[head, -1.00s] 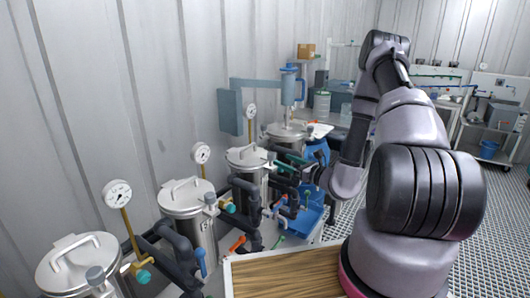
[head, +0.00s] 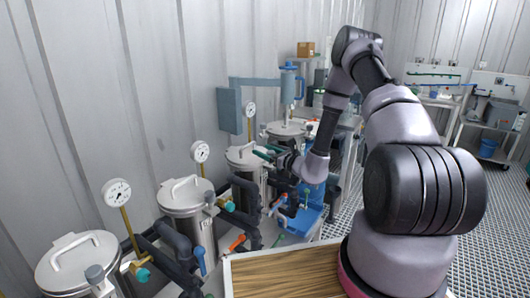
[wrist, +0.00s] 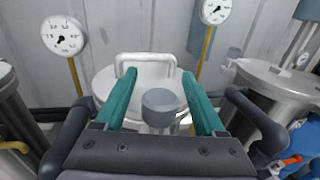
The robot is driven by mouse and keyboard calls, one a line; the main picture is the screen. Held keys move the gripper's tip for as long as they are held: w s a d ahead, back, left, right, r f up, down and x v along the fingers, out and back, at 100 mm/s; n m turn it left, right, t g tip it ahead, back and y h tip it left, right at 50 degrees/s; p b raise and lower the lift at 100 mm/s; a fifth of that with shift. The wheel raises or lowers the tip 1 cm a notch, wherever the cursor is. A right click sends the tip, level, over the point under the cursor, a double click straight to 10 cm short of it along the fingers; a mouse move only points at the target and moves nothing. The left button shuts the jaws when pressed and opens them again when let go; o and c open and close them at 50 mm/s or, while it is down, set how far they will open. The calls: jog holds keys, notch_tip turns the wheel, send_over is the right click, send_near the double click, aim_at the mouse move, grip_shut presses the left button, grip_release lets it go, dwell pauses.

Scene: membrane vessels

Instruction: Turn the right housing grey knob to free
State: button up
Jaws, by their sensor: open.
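A steel housing (head: 240,156) with a white lid and handle stands third along the wall in the head view. In the wrist view its pale lid (wrist: 105,80) is ahead of me, with the handle behind. A round grey knob (wrist: 161,99) shows in the middle of the wrist view, between my two teal fingers. My gripper (wrist: 158,84) is open, one finger on each side of the knob, with visible gaps. I cannot tell whether the fingers are down at knob height. In the head view my gripper (head: 268,152) is at this housing's right side, and the knob is hidden there.
Nearer housings (head: 187,197) stand left in the head view; another (wrist: 275,75) is to the right in the wrist view. Pressure gauges (wrist: 63,36) rise behind. Dark pipes (head: 245,190) and coloured valve handles crowd the front. A wooden top (head: 285,272) is clear.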

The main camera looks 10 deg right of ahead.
grip_shut()
jog(key=shift+n+g+y, duration=0.3)
jog(key=shift+y, duration=0.1)
jog(key=n+g+y, duration=0.2)
jog(key=g, duration=0.1)
jog(key=n+g+y, duration=0.1)
jog(key=n+y, duration=0.1)
jog(key=shift+s+a, duration=0.35)
jog(key=shift+s, duration=0.05)
jog(key=n+g+y, duration=0.1)
jog(key=g, duration=0.1)
jog(key=n+g+y, duration=0.1)
jog(key=n+g, duration=0.1)
jog(key=s+n+g, duration=0.1)
jog(key=g, duration=0.2)
jog(key=shift+a+y, duration=0.2)
jog(key=shift+y, duration=0.2)
jog(key=shift+s+d+n+g+h, duration=0.1)
jog(key=shift+s+n+g+h, duration=0.35)
jog(key=shift+n+g, duration=1.45)
jog(key=shift+s+n+g+h, duration=0.4)
jog(key=shift+n+g, duration=0.75)
jog(key=shift+g, duration=1.35)
jog(key=shift+s+d+n+g+h, duration=0.1)
jog(key=shift+s+n+g+h, duration=0.3)
jog(key=shift+n+g, duration=1.5)
jog(key=shift+g, duration=0.6)
grip_release()
